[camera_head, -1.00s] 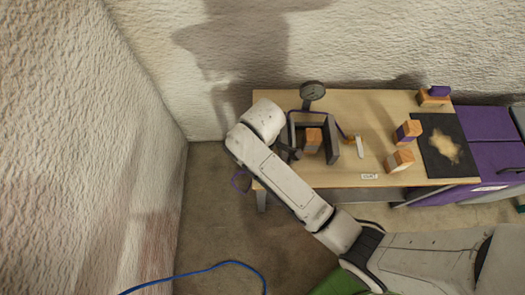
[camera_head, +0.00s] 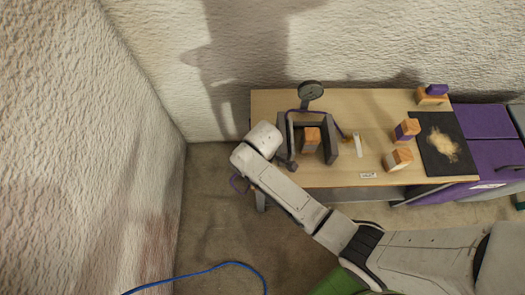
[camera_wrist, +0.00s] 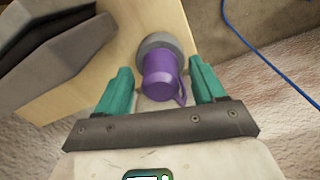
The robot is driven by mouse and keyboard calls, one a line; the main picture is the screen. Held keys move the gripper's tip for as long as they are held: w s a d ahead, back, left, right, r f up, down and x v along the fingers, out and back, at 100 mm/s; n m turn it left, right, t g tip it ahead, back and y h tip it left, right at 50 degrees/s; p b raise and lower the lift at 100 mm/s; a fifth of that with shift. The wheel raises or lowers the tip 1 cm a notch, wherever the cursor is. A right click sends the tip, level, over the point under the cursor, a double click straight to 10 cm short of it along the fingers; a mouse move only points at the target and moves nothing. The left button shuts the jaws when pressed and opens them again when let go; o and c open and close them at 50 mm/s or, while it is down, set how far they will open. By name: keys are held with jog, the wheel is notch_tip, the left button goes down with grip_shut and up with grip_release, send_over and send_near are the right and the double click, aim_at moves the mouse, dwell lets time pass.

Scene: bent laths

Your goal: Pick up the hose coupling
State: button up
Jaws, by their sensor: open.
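A purple cylinder with a loop on its right side, which I take to be the hose coupling (camera_wrist: 162,76), shows in the wrist view with a grey round end behind it, at the table's edge. My gripper (camera_wrist: 160,65) is open, its teal fingers either side of the purple body with a visible gap at each side. I cannot tell how far down the fingers reach around it.
Dark grey upright panels (camera_head: 332,140) around an orange block (camera_head: 311,138) stand close to my arm on the table (camera_head: 375,110). Several wooden blocks and a black mat (camera_head: 435,165) lie to the right. A blue cable (camera_head: 215,267) lies on the floor.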

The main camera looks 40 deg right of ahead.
jog(key=shift+c, duration=0.5)
jog(key=c, duration=1)
jog(key=shift+c, duration=0.2)
